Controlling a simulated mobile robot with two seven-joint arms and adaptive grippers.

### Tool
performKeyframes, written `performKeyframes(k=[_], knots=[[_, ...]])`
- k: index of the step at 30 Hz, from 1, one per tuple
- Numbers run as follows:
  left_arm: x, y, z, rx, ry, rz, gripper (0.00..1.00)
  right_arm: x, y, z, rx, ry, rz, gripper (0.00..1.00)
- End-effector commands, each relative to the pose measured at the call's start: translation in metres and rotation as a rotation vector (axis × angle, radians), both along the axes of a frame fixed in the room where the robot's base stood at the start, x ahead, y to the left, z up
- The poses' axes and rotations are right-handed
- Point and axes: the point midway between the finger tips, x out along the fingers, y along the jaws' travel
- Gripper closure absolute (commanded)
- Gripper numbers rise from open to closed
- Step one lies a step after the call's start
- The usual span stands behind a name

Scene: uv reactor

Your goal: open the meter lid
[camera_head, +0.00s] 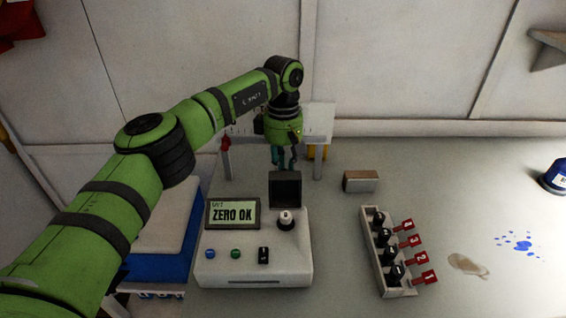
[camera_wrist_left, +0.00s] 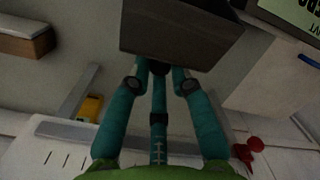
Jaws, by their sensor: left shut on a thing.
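The meter (camera_head: 255,262) is a white box on the bench, with a green display (camera_head: 233,213) reading "ZERO OK". Its dark meter lid (camera_head: 285,190) stands upright at the back right of the box, behind a white-capped vial (camera_head: 286,219). My left gripper (camera_head: 284,165) reaches down from behind the lid, its tips partly hidden by it. In the left wrist view the teal fingers (camera_wrist_left: 160,70) are closed together at the lower edge of the dark lid (camera_wrist_left: 180,38). My right gripper is out of view.
A white rack (camera_head: 376,262) of black-capped vials with red numbered tags stands to the right. A small brown-and-white block (camera_head: 361,181) lies behind it. A white stand (camera_head: 318,125) is behind the meter.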

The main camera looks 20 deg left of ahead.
Motion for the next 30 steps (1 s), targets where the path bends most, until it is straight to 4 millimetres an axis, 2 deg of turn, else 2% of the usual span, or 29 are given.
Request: performKeyframes(k=[1, 13, 14, 15, 25, 30], knots=[[-0.003, -0.001, -0.013, 0.005, 0.017, 0.004, 1.0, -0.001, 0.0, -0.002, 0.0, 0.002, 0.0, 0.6], [-0.004, -0.002, -0.013, 0.004, 0.021, 0.001, 1.0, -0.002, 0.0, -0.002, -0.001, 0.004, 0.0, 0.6], [-0.004, -0.002, -0.013, 0.004, 0.021, 0.001, 0.66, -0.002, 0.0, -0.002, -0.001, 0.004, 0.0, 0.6], [-0.004, -0.002, -0.013, 0.004, 0.021, 0.0, 0.57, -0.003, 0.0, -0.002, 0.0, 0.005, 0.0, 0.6], [-0.003, -0.001, -0.008, 0.001, 0.018, -0.001, 0.57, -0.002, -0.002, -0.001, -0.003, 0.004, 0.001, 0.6], [0.001, -0.001, 0.011, 0.001, 0.015, -0.001, 0.57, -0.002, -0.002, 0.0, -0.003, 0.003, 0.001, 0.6]])
